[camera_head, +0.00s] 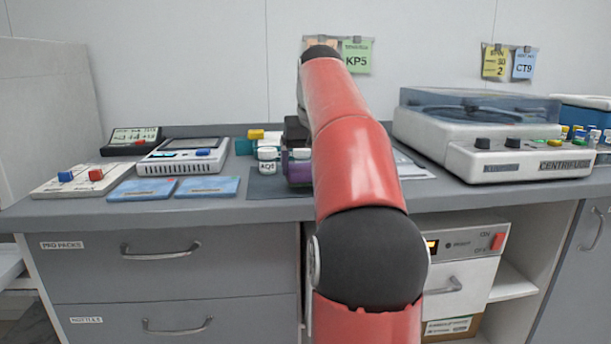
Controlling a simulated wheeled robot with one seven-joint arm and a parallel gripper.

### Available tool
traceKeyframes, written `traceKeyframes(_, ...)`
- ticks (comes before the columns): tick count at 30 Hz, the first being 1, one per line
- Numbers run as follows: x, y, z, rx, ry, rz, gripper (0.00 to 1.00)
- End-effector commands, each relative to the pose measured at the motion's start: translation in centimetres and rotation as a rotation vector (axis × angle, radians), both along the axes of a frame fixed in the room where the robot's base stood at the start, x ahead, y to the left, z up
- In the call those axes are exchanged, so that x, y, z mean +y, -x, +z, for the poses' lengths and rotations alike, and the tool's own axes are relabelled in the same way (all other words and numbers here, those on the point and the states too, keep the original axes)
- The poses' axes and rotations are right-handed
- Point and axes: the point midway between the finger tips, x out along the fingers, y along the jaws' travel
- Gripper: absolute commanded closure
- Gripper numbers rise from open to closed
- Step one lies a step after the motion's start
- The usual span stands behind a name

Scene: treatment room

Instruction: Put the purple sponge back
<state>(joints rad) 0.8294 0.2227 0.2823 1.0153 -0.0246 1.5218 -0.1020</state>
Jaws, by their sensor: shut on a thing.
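My red arm with black joints reaches over the counter and hides much of the middle. Part of my dark gripper (294,134) shows at the arm's left side, low over the counter. The purple sponge (298,173) shows just below it, partly hidden by the arm. My gripper is shut on it; the fingertips themselves are hard to make out. I cannot tell whether the sponge touches the dark mat (266,186) beneath.
A white jar (267,161) stands close left of the sponge. Blue packs (208,187), a switch box (88,179) and a white device (184,158) lie further left. A centrifuge (478,138) stands at right. Drawers (160,265) are below the counter.

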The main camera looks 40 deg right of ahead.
Motion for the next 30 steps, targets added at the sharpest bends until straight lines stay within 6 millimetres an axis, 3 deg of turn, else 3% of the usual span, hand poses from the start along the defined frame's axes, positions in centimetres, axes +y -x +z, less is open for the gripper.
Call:
traceKeyframes(1,-0.14,0.09,-1.19,-0.001,0.0,-0.001,0.33)
traceKeyframes(3,-0.27,0.17,-1.56,0.0,0.0,-0.001,0.33)
traceKeyframes(16,-0.3,0.23,-1.85,-0.001,0.0,-0.001,0.33)
traceKeyframes(17,-0.31,0.23,-1.84,-0.001,0.0,-0.002,0.14)
traceKeyframes(20,-0.31,0.23,-1.74,-0.001,0.0,-0.002,0.01)
traceKeyframes(30,-0.41,0.24,-2.09,-0.003,0.001,-0.002,0.0)
